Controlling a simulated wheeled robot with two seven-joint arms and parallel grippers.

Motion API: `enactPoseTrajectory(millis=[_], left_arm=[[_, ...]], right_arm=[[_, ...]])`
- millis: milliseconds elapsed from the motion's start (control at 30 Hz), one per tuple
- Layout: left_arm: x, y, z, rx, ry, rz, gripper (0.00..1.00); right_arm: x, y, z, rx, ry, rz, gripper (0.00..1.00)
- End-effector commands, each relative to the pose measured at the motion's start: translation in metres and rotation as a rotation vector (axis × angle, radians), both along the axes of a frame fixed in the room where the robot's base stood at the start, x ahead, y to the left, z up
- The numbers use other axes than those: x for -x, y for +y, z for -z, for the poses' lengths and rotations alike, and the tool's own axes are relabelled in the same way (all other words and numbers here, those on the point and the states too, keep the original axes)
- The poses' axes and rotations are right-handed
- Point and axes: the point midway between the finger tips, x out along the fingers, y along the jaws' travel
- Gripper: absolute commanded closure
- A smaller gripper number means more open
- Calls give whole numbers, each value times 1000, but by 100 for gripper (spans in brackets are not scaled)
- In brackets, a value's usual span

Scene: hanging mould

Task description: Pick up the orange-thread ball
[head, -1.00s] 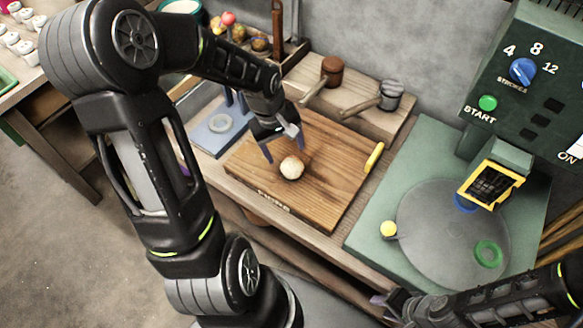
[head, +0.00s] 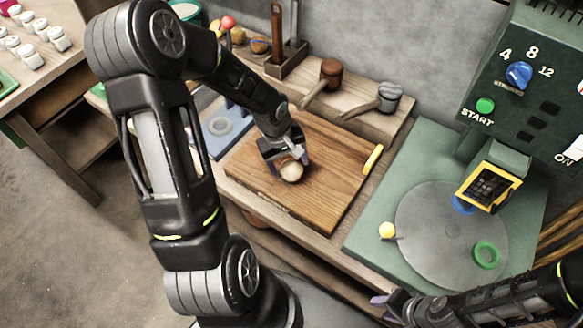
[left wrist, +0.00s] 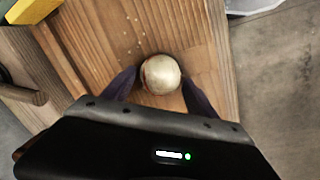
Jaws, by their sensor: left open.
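A pale, cream-coloured ball (head: 291,171) rests on the wooden board (head: 325,195). In the left wrist view the ball (left wrist: 160,74) shows a reddish-brown mark on its left side. My left gripper (head: 287,170) is down at the ball, its fingers open on either side of it. In the left wrist view the dark fingertips of the left gripper (left wrist: 160,88) flank the ball, with a small gap at least on the left; I cannot tell if either touches. My right gripper (head: 388,304) is at the bottom of the head view, away from the board; its jaw opening is unclear.
A yellow-handled tool (head: 373,158) lies at the board's right edge. Two mallets, one brown (head: 330,72) and one grey (head: 388,97), lie behind the board. A green machine with a round grey plate (head: 450,235) stands to the right. Several small balls sit at the back.

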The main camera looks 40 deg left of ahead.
Motion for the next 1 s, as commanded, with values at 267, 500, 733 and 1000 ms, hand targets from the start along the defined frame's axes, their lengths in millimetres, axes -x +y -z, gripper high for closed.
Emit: enactPoseTrajectory(millis=[267,500,733,1000], left_arm=[[-4,-1,17,-2,-2,-1,33],[-3,-1,17,-1,-2,0,33],[-3,-1,17,-1,-2,0,33],[-3,-1,17,-1,-2,0,54]], right_arm=[[0,0,0,0,0,0,64],[0,0,0,0,0,0,64],[0,0,0,0,0,0,64],[0,0,0,0,0,0,64]])
